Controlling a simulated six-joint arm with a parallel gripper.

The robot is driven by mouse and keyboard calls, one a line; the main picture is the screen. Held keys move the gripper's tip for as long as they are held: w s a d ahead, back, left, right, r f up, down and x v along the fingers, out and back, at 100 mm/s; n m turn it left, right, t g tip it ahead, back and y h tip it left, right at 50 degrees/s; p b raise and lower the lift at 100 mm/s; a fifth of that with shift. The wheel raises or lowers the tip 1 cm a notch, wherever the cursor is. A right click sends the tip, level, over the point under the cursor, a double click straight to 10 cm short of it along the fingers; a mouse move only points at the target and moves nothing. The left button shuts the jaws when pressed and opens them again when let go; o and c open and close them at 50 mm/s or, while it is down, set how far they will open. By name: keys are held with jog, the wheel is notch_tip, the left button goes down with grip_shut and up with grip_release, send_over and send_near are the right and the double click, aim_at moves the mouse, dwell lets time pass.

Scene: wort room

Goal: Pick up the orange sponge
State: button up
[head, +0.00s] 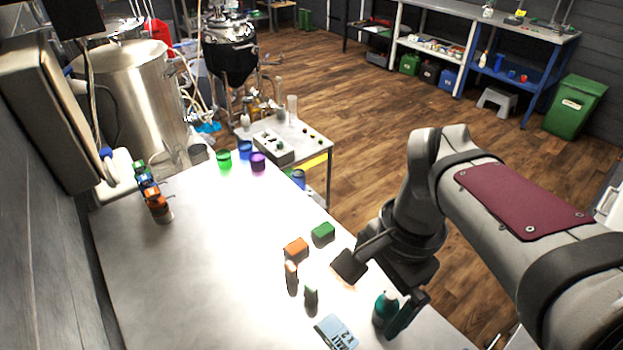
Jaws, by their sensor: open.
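The orange sponge (296,247) is a small block lying on the bright metal table, left of my gripper. A green block (323,233) lies just behind and right of it, close by. My gripper (374,290) is open above the table's right side, with its fingers spread. One finger is near the orange sponge's right side but apart from it. A teal bottle-like item (385,306) shows beside the other finger; I cannot tell whether it lies between the fingers. Nothing is visibly gripped.
Several coloured cups, including a green one (224,160), stand at the back. The table's (205,270) middle is clear.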

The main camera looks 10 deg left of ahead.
jog(key=w+a+m, duration=0.3)
jog(key=w+m, duration=0.1)
jog(key=w, duration=0.5)
jog(key=m+h, duration=0.1)
jog(key=m, duration=1.1)
send_over(296, 246)
notch_tip(296, 246, down, 10)
notch_tip(296, 246, down, 16)
jog(key=shift+r, duration=0.1)
jog(key=c, duration=1.3)
jog(key=shift+o, duration=0.2)
notch_tip(296, 246, up, 4)
jog(key=shift+d+r, duration=0.15)
jog(key=shift+r, duration=0.1)
jog(key=s+d+r, duration=0.1)
jog(key=d+r, duration=0.5)
jog(key=d, duration=0.5)
jog(key=shift+s+d+r, duration=0.2)
jog(key=shift+s+r, duration=0.05)
jog(key=shift+s, duration=0.15)
